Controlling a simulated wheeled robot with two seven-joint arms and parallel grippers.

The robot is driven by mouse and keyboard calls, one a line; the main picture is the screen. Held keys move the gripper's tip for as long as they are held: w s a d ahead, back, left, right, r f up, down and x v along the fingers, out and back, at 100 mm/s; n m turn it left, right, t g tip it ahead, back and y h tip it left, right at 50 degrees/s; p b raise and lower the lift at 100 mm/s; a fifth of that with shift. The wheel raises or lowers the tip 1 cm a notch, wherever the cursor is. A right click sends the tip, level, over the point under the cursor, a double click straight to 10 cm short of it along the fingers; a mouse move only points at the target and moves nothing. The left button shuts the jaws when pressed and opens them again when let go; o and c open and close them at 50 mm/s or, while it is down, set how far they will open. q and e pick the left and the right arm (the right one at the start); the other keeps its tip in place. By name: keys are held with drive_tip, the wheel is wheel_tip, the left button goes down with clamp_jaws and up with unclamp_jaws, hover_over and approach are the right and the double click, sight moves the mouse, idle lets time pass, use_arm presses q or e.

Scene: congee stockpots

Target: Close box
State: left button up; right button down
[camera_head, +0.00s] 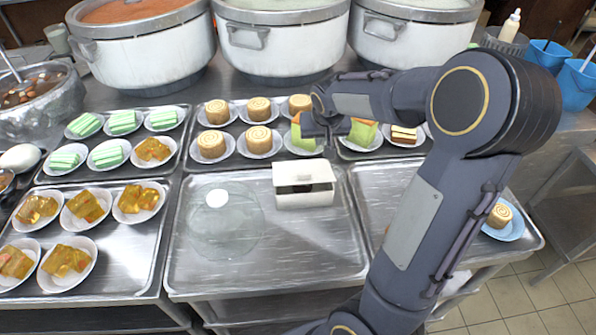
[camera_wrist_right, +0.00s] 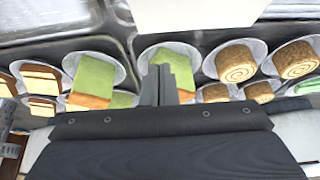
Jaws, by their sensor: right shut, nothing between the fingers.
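A small white box (camera_head: 303,192) stands on the middle metal tray. My right gripper (camera_head: 325,140) is just behind the box, over the cake plates, apart from the box. Its fingers (camera_wrist_right: 158,85) are shut and empty in the right wrist view, where a white surface, likely the box (camera_wrist_right: 190,14), shows at the top edge. My left gripper is not in view.
A clear glass lid (camera_head: 226,235) lies left of the box on the middle tray (camera_head: 290,262). Plates of rolled cakes (camera_head: 258,138) and green cakes (camera_head: 362,133) stand behind. Large white pots (camera_head: 280,42) line the back. The tray's front is bare.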

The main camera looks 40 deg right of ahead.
idle(0.3)
drive_tip(key=shift+w+d+p, duration=0.2)
drive_tip(key=shift+w+d, duration=0.3)
drive_tip(key=shift+w, duration=0.4)
drive_tip(key=shift+w+d+p, duration=0.15)
drive_tip(key=shift+w+d, duration=0.35)
drive_tip(key=shift+w, duration=0.35)
drive_tip(key=shift+r, duration=0.1)
wheel_tip(320, 180, up, 8)
drive_tip(key=p, duration=0.6)
